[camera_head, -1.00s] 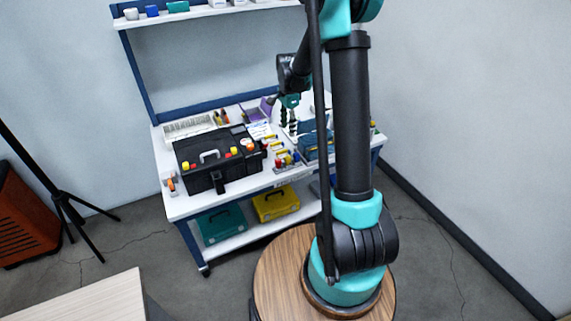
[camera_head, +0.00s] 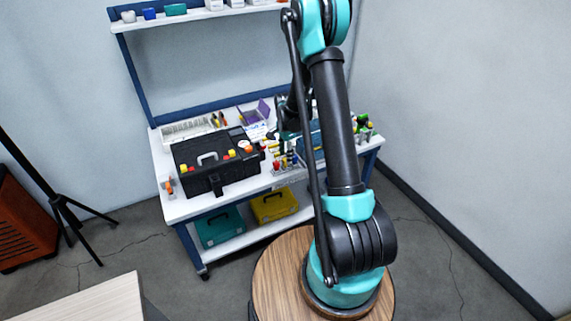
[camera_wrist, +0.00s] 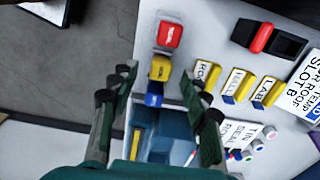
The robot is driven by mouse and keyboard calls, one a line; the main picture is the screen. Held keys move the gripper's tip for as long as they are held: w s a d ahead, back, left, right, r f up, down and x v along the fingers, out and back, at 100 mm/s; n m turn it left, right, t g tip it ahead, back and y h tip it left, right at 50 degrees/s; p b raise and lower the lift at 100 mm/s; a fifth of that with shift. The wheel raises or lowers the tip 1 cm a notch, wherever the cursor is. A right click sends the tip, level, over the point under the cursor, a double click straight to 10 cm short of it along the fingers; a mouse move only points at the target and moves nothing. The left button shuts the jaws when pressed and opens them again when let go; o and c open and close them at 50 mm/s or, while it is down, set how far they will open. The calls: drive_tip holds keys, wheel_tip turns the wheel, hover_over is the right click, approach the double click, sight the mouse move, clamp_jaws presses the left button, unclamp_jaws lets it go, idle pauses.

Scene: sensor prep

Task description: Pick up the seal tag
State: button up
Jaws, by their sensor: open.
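No label clearly legible as the seal tag shows. In the wrist view a red block (camera_wrist: 168,34), a yellow block (camera_wrist: 160,68) and a blue block (camera_wrist: 154,100) stand in a line on the white bench, with small white marks too small to read. My gripper (camera_wrist: 157,77) is open, one finger on each side of the line around the yellow and blue blocks. The red block lies beyond the fingertips. I cannot tell whether the fingers touch anything. In the head view my arm mostly hides the gripper (camera_head: 284,142) over the bench.
Tags labelled ROOF (camera_wrist: 206,74), WALL (camera_wrist: 237,84) and LAB (camera_wrist: 267,92) lie to the right. A red-and-black piece (camera_wrist: 262,38) is behind them. A black toolbox (camera_head: 215,170) stands left on the bench.

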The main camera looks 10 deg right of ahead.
sight(286, 159)
drive_tip(key=shift+f, duration=1.75)
drive_tip(key=shift+c, duration=0.6)
drive_tip(key=c, duration=0.7)
